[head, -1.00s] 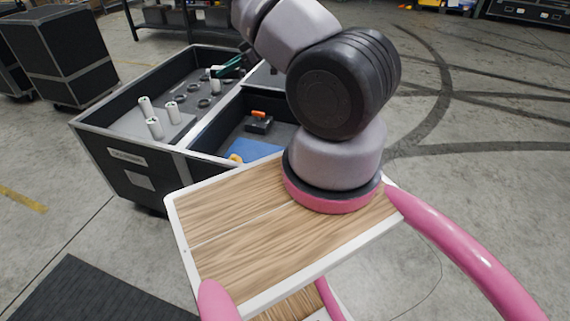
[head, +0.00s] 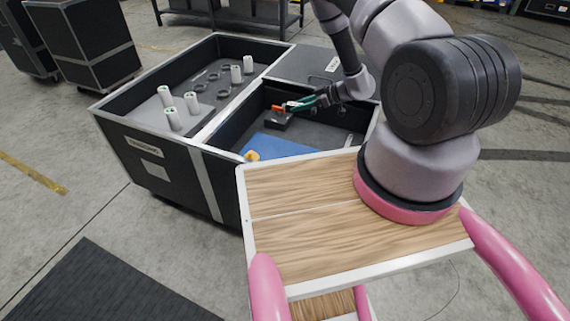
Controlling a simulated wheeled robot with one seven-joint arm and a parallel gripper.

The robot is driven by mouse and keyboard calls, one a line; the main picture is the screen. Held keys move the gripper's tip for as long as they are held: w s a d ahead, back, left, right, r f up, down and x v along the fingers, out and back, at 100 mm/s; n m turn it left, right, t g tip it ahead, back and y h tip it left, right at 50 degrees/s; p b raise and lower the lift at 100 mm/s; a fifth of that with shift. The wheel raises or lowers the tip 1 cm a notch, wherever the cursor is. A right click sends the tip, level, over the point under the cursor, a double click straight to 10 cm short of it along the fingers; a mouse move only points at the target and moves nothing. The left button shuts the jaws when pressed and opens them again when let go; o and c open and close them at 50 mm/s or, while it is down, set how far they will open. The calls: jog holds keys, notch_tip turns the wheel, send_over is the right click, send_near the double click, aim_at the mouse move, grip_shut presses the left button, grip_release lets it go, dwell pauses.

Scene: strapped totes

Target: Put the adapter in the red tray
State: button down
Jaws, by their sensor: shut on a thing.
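My gripper (head: 300,103), with dark green fingers, is over the right compartment of the strapped tote (head: 207,142). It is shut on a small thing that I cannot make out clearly. I cannot tell whether this is the adapter. The fingertips are close to a black block with an orange top (head: 278,121); I cannot tell whether they touch it. I make out no red tray; part of the right compartment is hidden behind my wooden deck and arm.
A blue panel (head: 272,148) and a yellow-orange round thing (head: 252,155) lie in the right compartment. The left compartment holds several white cylinders (head: 171,119) and dark rings (head: 223,95). A divider (head: 232,108) separates them. A black case (head: 85,45) stands behind left.

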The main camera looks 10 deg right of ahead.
jog(key=shift+m+t+h, duration=0.5)
jog(key=shift+m+t, duration=0.3)
jog(key=w+a+f, duration=0.1)
jog(key=a+f, duration=0.1)
jog(key=f, duration=0.5)
jog(key=w+a+f, duration=0.1)
jog(key=a+f, duration=0.2)
jog(key=f, duration=0.5)
jog(key=a+f, duration=0.3)
jog(key=f, duration=0.4)
jog(key=shift+w+a+f, duration=0.15)
jog(key=shift+w, duration=0.25)
jog(key=shift+f, duration=2.3)
jog(key=shift+f, duration=0.1)
jog(key=shift+c, duration=2.2)
grip_release()
jog(key=v, duration=0.7)
jog(key=shift+s+r, duration=0.15)
jog(key=shift+r, duration=0.1)
